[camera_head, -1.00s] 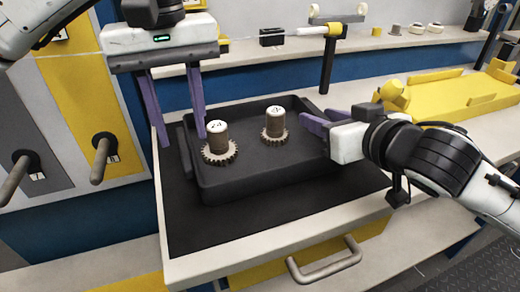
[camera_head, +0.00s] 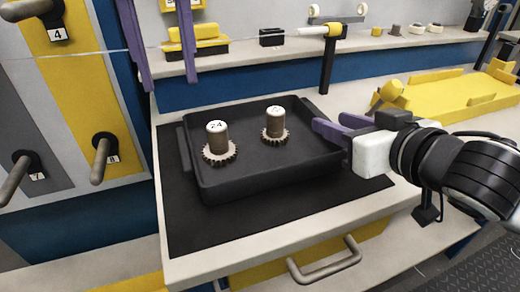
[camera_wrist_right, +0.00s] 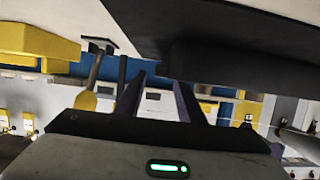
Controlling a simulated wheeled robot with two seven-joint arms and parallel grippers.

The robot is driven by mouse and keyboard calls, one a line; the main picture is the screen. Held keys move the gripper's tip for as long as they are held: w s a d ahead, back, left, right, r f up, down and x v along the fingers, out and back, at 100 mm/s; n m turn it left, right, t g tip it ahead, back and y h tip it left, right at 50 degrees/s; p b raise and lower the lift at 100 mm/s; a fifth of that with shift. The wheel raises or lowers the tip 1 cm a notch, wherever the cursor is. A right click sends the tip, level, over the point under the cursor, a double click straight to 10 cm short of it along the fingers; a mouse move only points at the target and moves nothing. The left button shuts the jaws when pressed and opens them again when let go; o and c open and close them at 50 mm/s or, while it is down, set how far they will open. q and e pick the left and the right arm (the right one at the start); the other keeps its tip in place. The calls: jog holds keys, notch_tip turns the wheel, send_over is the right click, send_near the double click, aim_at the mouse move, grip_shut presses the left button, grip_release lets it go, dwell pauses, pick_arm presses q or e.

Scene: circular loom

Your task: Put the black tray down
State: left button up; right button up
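The black tray (camera_head: 265,186) lies flat on the dark mat on the table in the head view. Two bobbins stand upright inside it on toothed bases, one at left (camera_head: 217,137) and one at right (camera_head: 275,122). My left gripper (camera_head: 160,85) is open and empty, raised above and behind the tray's left side. My right gripper (camera_head: 328,128) is at the tray's right wall, with its purple fingers apart. In the right wrist view, the fingers (camera_wrist_right: 157,85) have a visible gap, and a dark tray edge (camera_wrist_right: 230,65) is close beside them.
The mat (camera_head: 200,228) shows bare in front of the tray. A yellow tray (camera_head: 450,98) lies to the right. A black post (camera_head: 327,65) stands behind. Pegs on the left panel (camera_head: 103,160) stick out. A drawer handle (camera_head: 325,262) is at the front.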

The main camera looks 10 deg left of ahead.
jog(key=v, duration=0.7)
jog(key=shift+s, duration=0.1)
